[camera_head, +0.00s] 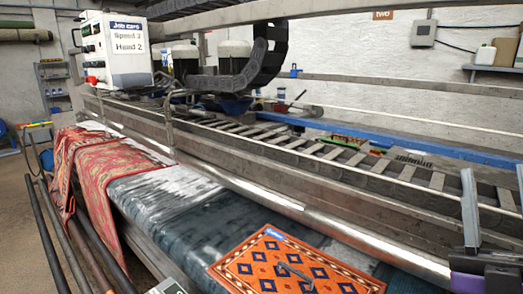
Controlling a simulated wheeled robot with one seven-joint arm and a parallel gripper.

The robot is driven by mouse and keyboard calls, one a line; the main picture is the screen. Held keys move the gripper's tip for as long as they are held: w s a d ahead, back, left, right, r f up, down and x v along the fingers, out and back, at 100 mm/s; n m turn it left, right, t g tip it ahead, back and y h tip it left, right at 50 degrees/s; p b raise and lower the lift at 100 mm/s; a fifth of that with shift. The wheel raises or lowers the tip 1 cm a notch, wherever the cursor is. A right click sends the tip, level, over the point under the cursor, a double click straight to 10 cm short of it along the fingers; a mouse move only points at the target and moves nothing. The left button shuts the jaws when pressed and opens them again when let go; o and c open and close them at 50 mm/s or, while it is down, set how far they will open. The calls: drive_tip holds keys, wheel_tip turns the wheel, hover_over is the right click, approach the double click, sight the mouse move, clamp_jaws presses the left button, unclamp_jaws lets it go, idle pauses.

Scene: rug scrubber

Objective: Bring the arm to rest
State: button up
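My gripper (494,175) is at the bottom right edge of the head view. Its two grey fingers point up and stand apart, with nothing visible between them. The right finger and much of the body are cut off by the frame edge. The rest of my arm is not clearly visible. The gripper appears in front of the long metal frame of the rug scrubber (300,205), and I cannot tell how far it is from it.
An orange patterned rug (240,268) with a small dark object (295,275) on it lies at the front. Red rugs (95,175) hang at the left. Dark rails (50,240) run at left.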

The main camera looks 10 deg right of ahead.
drive_tip(key=s+a+f+m+g+h, duration=0.25)
drive_tip(key=f+m+g+h, duration=0.2)
drive_tip(key=f+m, duration=0.55)
drive_tip(key=s+a+f+m+g+h, duration=0.3)
drive_tip(key=f+m+g, duration=0.35)
drive_tip(key=f, duration=0.55)
drive_tip(key=s+a+f+n+g+y, duration=0.2)
drive_tip(key=s+a+f+y, duration=0.2)
drive_tip(key=s+f, duration=0.3)
drive_tip(key=s+a+f+n+g+y, duration=0.2)
drive_tip(key=s+a+f+n+y, duration=0.1)
drive_tip(key=s+f, duration=0.4)
drive_tip(key=s+a+y, duration=0.1)
drive_tip(key=s, duration=0.1)
drive_tip(key=shift+s+a+f+g, duration=0.15)
drive_tip(key=shift+s+a+g, duration=0.15)
drive_tip(key=shift+g, duration=0.1)
drive_tip(key=shift+w+y, duration=0.1)
drive_tip(key=shift+y, duration=0.15)
